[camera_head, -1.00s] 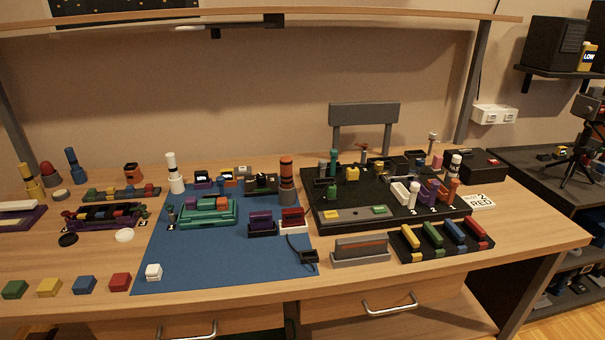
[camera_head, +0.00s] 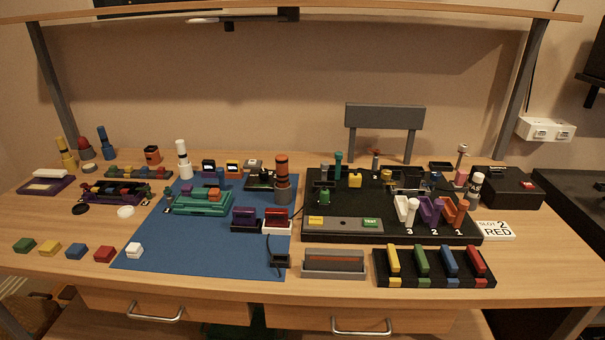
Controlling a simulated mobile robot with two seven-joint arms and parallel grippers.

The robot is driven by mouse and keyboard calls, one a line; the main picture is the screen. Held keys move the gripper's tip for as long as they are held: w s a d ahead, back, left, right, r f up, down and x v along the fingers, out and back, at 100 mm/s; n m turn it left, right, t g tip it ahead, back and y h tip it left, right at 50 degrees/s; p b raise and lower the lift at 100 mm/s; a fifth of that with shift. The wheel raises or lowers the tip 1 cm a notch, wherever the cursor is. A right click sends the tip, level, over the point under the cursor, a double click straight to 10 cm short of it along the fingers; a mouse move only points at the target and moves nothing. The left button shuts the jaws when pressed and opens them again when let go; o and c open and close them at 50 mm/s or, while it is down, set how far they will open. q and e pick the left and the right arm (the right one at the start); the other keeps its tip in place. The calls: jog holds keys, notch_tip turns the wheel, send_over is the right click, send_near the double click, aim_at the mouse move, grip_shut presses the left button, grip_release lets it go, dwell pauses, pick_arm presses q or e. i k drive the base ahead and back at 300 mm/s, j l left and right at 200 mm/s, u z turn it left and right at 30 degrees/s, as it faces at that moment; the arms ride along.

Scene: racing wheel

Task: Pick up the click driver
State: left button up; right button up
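No label in view names the click driver, and I cannot tell for sure which object it is. A thick upright handle in orange and black (camera_head: 282,172) stands in a grey round holder (camera_head: 283,195) at the back right edge of the blue mat (camera_head: 200,240). A white upright handle (camera_head: 182,155) stands at the mat's back left. A white and black upright bottle-like piece (camera_head: 475,189) stands at the right end of the black board. Neither of my grippers shows in the head view.
A grey tray (camera_head: 334,266) and a rack of coloured bars (camera_head: 435,282) lie in front. Several coloured cubes (camera_head: 104,254) line the front left. A shelf (camera_head: 370,10) overhangs the back.

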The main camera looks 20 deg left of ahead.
aim_at(281, 161)
jog(key=l+u, duration=0.25)
jog(key=u, duration=0.15)
jog(key=l+u, duration=0.25)
jog(key=u, duration=0.2)
jog(key=i, duration=0.05)
